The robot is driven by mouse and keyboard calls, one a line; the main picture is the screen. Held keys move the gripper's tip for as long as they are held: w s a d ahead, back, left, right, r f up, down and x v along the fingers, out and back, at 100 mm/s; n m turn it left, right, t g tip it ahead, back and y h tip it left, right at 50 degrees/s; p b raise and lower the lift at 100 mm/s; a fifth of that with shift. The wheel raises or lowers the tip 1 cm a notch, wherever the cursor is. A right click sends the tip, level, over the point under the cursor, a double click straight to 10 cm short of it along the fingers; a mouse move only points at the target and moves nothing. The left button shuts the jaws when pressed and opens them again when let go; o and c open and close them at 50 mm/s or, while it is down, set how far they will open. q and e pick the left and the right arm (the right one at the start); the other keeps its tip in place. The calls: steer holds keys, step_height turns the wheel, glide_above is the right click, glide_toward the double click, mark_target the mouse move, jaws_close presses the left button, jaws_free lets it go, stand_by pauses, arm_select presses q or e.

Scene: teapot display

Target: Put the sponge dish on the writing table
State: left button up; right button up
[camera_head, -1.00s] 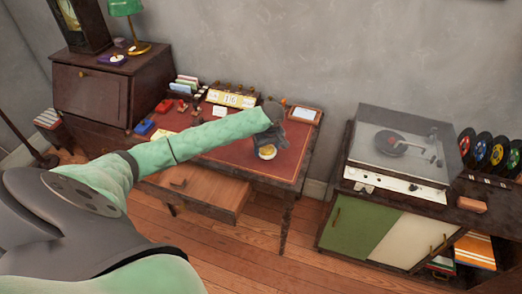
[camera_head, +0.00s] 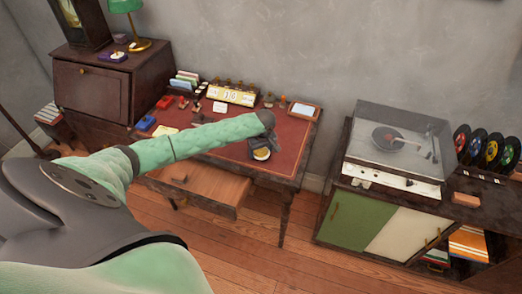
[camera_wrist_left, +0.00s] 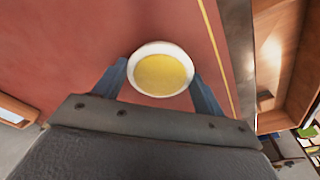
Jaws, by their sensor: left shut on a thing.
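The sponge dish (camera_head: 261,155) is a small round white dish with a yellow sponge. In the left wrist view the dish (camera_wrist_left: 162,97) sits between the two blue-grey fingers. My left gripper (camera_head: 260,148) is shut on it; in the left wrist view the gripper (camera_wrist_left: 160,82) grips it from both sides. The dish is over the red top of the writing table (camera_head: 287,144), near its front right part. I cannot tell whether it touches the surface. My right gripper is not in view.
A yellow calendar block (camera_head: 231,96), a framed card (camera_head: 304,109) and stamps stand along the table's back. The drawer (camera_head: 205,185) below is pulled open. A record player (camera_head: 398,145) stands on a cabinet to the right. The red top right of the dish is clear.

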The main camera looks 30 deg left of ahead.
mark_target(261, 151)
arm_select(q)
steer(key=o, duration=1.1)
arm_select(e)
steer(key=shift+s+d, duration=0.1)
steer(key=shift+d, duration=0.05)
arm_select(q)
steer(key=shift+r, duration=0.4)
steer(key=r, duration=0.1)
steer(key=r+b, duration=0.2)
steer(key=r, duration=0.1)
steer(key=shift+s+d+r, duration=0.1)
steer(key=shift+s+d, duration=0.05)
steer(key=shift+d, duration=0.2)
step_height(261, 151, up, 7)
steer(key=b, duration=0.1)
steer(key=shift+s+d+b, duration=0.3)
steer(key=shift+d, duration=0.1)
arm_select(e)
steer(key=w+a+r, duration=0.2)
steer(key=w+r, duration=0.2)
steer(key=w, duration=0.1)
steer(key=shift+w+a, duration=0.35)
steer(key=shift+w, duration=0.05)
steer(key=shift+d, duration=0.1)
